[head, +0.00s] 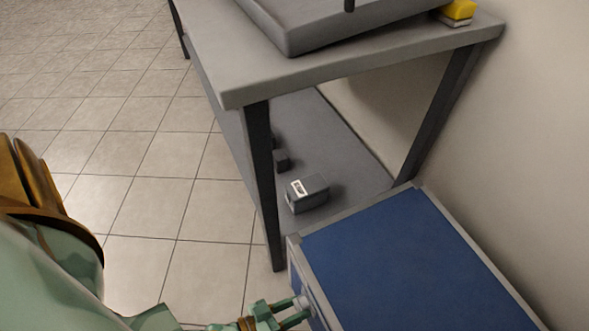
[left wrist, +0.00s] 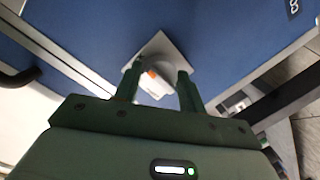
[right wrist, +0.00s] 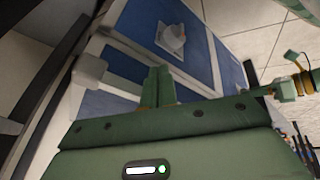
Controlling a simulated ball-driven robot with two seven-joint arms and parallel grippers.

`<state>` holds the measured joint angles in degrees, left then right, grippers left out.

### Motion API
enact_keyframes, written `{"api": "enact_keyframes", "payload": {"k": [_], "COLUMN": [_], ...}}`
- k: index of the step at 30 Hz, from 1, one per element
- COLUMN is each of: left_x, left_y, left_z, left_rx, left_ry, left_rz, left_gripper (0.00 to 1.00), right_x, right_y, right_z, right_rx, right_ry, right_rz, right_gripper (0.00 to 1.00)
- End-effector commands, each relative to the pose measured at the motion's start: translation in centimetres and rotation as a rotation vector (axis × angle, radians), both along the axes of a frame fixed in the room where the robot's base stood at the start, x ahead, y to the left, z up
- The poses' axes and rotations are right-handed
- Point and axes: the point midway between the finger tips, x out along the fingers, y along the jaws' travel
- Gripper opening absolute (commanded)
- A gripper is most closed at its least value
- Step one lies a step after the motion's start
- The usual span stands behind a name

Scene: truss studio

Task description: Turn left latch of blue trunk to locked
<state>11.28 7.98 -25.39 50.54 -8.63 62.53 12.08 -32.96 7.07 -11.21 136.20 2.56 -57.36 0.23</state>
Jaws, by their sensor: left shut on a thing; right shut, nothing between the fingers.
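The blue trunk (head: 400,255) with grey edges stands at the lower right in the head view. My left gripper (head: 303,312) is at its front side, fingers around a small pale latch knob (head: 301,301). In the left wrist view the knob (left wrist: 156,88), white with an orange mark, sits on a grey plate (left wrist: 172,52) between the fingers, which are shut on it. My right gripper (right wrist: 158,84) is shut and empty in the right wrist view. Beyond it is a latch (right wrist: 170,38) on a blue panel, with no gripper on it. Which way the held knob points is hard to tell.
A grey table (head: 350,75) with dark legs stands behind the trunk. A small grey box (head: 307,193) lies on its lower shelf, and a yellow object (head: 457,12) on top. The wall is close on the right; tiled floor (head: 150,205) is free on the left.

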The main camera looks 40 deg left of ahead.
Motion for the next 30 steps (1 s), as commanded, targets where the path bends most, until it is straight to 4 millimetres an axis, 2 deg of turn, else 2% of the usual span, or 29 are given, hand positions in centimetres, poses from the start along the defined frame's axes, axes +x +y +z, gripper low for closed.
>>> {"api": "enact_keyframes", "payload": {"k": [16, 17, 19, 30], "left_x": [-0.27, -0.27, -0.24, -0.12], "left_y": [-0.06, -0.05, -0.05, 0.03], "left_z": [-0.24, -0.25, -0.22, -0.04], "left_rx": [0.028, 0.028, 0.027, 0.025], "left_ry": [-0.001, -0.001, -0.002, -0.006], "left_rz": [-0.003, -0.003, -0.003, -0.001], "left_gripper": [0.18, 0.43, 0.62, 0.62], "right_x": [0.08, 0.06, 0.03, 0.01], "right_y": [0.11, 0.10, 0.10, 0.05], "right_z": [-0.16, -0.18, -0.20, -0.17], "right_rx": [0.002, 0.002, 0.002, 0.000], "right_ry": [0.001, 0.001, 0.003, 0.003], "right_rz": [-0.002, -0.003, -0.002, -0.002], "right_gripper": [0.00, 0.00, 0.00, 0.00]}}
